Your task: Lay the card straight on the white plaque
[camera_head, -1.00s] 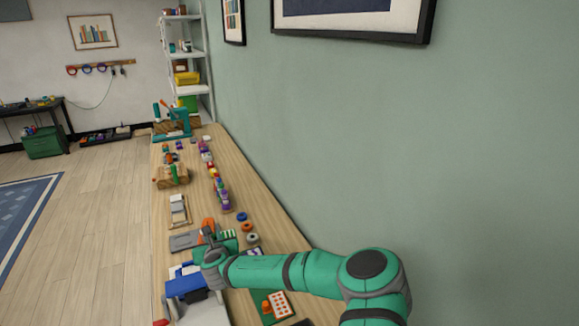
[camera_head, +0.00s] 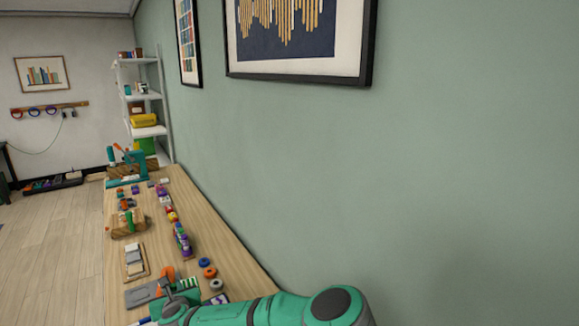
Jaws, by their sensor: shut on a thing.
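My gripper (camera_head: 167,291) is low in the picture, over the near part of the long wooden bench. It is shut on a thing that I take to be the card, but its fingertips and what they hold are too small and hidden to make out. A green and white striped piece (camera_head: 188,283) shows just beside the gripper; I cannot tell whether they touch. I cannot surely pick out the white plaque; the lower edge of the picture and my arm hide the nearest bench top.
Beyond the gripper are a grey plate (camera_head: 140,294), an orange piece (camera_head: 166,273) and several tape-like rings (camera_head: 208,272). A wooden tray (camera_head: 146,268) with pale blocks lies farther left. Small coloured items run along the bench (camera_head: 215,243). The green wall (camera_head: 430,180) closes the right side.

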